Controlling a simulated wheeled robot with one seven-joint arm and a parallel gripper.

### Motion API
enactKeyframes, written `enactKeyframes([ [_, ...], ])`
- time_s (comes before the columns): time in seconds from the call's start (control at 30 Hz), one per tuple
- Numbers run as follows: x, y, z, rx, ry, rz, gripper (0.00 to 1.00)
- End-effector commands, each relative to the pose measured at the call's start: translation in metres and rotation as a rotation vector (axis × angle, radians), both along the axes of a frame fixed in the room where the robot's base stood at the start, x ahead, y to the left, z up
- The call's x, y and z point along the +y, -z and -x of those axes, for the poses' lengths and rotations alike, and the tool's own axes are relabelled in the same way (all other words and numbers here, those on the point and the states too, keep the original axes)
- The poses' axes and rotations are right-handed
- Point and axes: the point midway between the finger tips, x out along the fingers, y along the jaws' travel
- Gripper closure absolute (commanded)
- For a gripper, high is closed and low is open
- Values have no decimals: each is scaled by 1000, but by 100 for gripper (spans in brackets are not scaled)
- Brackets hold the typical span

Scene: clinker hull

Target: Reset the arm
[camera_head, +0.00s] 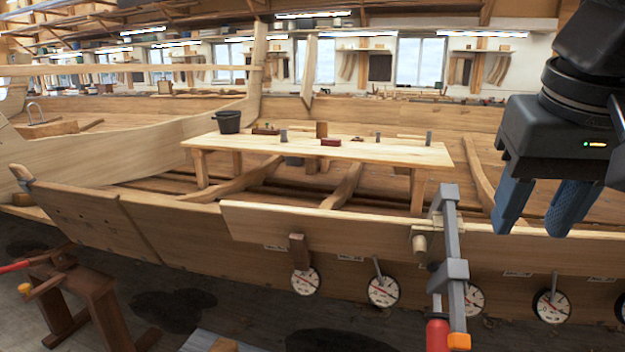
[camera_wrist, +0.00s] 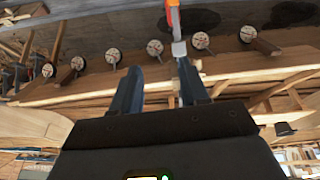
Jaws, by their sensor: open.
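My gripper (camera_head: 541,208) hangs at the right edge of the head view, pointing down in front of the hull's near side. Its two blue-grey fingers are apart and nothing is between them. The fingers also show in the wrist view (camera_wrist: 158,92), which looks upside down. A grey bar clamp (camera_head: 452,260) with a red and orange handle is fixed on the plank edge, left of my gripper. In the wrist view the clamp (camera_wrist: 179,48) appears beyond the fingertips, close to the right finger in the picture; I cannot tell the gap.
The long hull plank (camera_head: 350,225) runs across the front, with several round dials (camera_head: 383,291) below it. A brown sawhorse (camera_head: 85,300) stands at lower left.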

Motion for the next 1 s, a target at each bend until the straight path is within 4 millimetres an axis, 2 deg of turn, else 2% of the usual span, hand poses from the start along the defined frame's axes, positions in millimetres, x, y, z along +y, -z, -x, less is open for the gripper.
enactKeyframes([
  [0.27, 18, 4, -4, -18, -51, -77, 56],
  [0.57, 54, 8, -10, -60, -146, -229, 56],
  [0.77, 92, 7, -15, -116, -238, -399, 56],
  [1.0, 150, -6, -21, -252, -362, -717, 56],
])
